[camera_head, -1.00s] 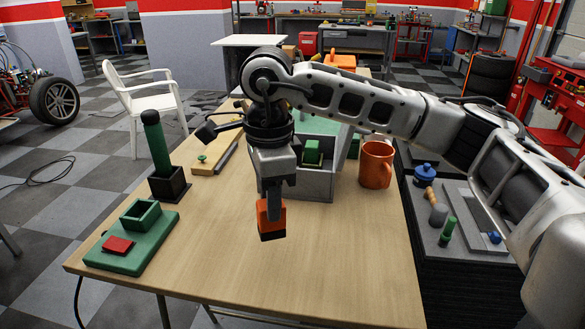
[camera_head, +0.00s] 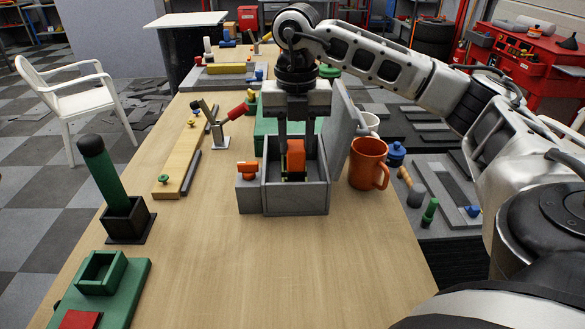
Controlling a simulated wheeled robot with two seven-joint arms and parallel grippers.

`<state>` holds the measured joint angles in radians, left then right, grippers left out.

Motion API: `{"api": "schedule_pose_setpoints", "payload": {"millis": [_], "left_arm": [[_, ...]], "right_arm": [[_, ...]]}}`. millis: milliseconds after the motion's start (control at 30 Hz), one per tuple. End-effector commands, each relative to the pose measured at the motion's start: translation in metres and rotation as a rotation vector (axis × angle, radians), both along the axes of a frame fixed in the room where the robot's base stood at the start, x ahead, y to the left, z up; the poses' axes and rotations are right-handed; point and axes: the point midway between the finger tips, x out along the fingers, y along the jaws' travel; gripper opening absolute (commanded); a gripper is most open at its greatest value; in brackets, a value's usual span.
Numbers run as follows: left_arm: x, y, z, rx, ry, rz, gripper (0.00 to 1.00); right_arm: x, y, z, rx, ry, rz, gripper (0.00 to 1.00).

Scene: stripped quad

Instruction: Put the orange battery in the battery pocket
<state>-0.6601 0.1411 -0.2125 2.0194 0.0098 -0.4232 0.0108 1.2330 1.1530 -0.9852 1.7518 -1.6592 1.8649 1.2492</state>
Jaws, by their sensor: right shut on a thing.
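The orange battery (camera_head: 296,157) is upright inside the grey open-topped box (camera_head: 298,199), which looks like the battery pocket. Something green shows low beside the battery inside the box. My right gripper (camera_head: 296,146) points straight down over the box, its two fingers on either side of the battery and shut on it. The front wall hides the battery's lower end, so I cannot tell whether it touches the floor of the box. The box's grey lid (camera_head: 344,122) stands open on the right. My left gripper is not in view.
A small grey block with an orange knob (camera_head: 247,169) adjoins the box's left side. An orange mug (camera_head: 368,163) stands close on the right. A green post in a black holder (camera_head: 125,219) and a green fixture (camera_head: 115,297) are at left. The front middle of the table is clear.

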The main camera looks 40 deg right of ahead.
Motion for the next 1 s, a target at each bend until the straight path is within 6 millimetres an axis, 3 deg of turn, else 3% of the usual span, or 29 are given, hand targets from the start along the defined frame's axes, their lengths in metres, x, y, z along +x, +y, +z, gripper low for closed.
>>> {"api": "schedule_pose_setpoints", "payload": {"millis": [400,833,867,900,933,1000], "left_arm": [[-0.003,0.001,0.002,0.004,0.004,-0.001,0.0],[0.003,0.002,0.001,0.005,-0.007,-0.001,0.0],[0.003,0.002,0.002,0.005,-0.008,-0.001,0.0],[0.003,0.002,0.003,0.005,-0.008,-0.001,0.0],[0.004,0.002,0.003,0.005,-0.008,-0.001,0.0],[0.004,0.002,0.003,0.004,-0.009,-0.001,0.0]], "right_arm": [[0.0,0.0,-0.051,0.0,0.001,0.002,0.03],[0.0,0.0,-0.06,0.0,-0.003,0.003,0.03],[0.0,0.0,-0.06,0.0,-0.001,0.003,0.33],[0.0,0.0,-0.059,0.0,-0.001,0.003,0.44],[0.0,0.0,-0.059,0.0,-0.001,0.003,0.52],[0.0,0.0,-0.059,0.0,-0.001,0.003,0.52]]}}
